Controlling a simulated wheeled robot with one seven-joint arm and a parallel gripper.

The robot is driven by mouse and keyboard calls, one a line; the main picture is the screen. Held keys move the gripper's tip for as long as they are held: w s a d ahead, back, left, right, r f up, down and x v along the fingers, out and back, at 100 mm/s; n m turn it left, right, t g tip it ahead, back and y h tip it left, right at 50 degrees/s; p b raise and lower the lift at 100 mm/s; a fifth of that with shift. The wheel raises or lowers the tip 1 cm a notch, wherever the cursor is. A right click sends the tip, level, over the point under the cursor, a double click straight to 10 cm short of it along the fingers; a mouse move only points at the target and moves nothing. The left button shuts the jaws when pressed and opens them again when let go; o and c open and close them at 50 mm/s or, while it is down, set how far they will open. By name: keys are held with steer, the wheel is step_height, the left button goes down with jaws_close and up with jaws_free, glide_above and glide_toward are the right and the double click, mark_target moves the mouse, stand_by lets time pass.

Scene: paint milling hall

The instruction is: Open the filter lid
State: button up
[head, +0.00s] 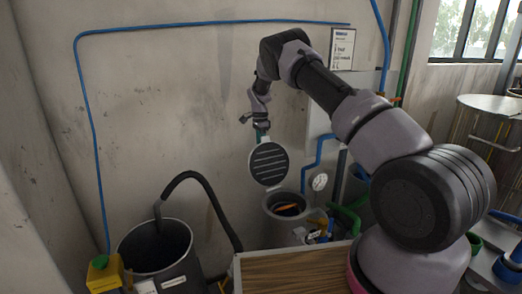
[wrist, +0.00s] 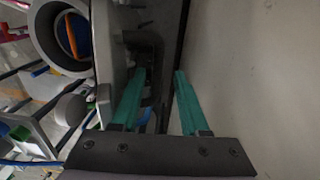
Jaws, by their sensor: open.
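Something orange (head: 287,207) shows inside the mouth. The housing also shows at the upper left of the wrist view (wrist: 62,38). My gripper (head: 262,134) is at the top edge of the lid. In the wrist view its green fingers (wrist: 158,76) are apart, with a dark part beyond and between them. I cannot tell whether they touch the lid.
A pressure gauge (head: 319,181) and blue and green pipes stand right of the housing. A black bucket (head: 157,247) with a hose (head: 190,176) is at the left, beside a yellow box (head: 104,273). A wooden top (head: 290,272) is in front. The wall is close behind my gripper.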

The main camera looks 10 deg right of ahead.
step_height(320, 180, up, 10)
steer(key=shift+w+a, duration=0.2)
steer(key=shift+w, duration=0.2)
